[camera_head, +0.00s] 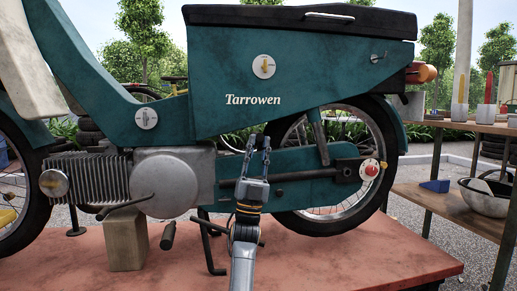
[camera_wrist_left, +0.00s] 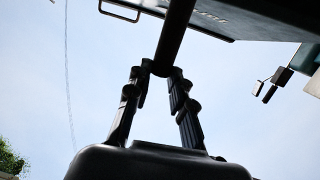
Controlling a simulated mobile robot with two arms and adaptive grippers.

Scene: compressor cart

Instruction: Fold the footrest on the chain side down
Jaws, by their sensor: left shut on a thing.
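A teal moped (camera_head: 240,75) stands side-on on a reddish platform. My left gripper (camera_head: 258,144) points up in front of its lower frame, between the round engine cover and the rear wheel. In the left wrist view the fingers (camera_wrist_left: 161,72) are closed around the end of a dark round bar, which seems to be the footrest (camera_wrist_left: 173,35). The bar runs from the fingertips up towards the moped body. In the head view the gripper hides most of it, and its hinge cannot be made out. My right gripper is in neither view.
The rear wheel (camera_head: 374,125) and teal chain-side arm (camera_head: 320,165) are close right of the gripper. A stand and a black-ended pedal (camera_head: 168,235) are at lower left. A wooden block (camera_head: 126,240) supports the engine. A wooden shelf (camera_head: 440,195) with a bowl stands at right.

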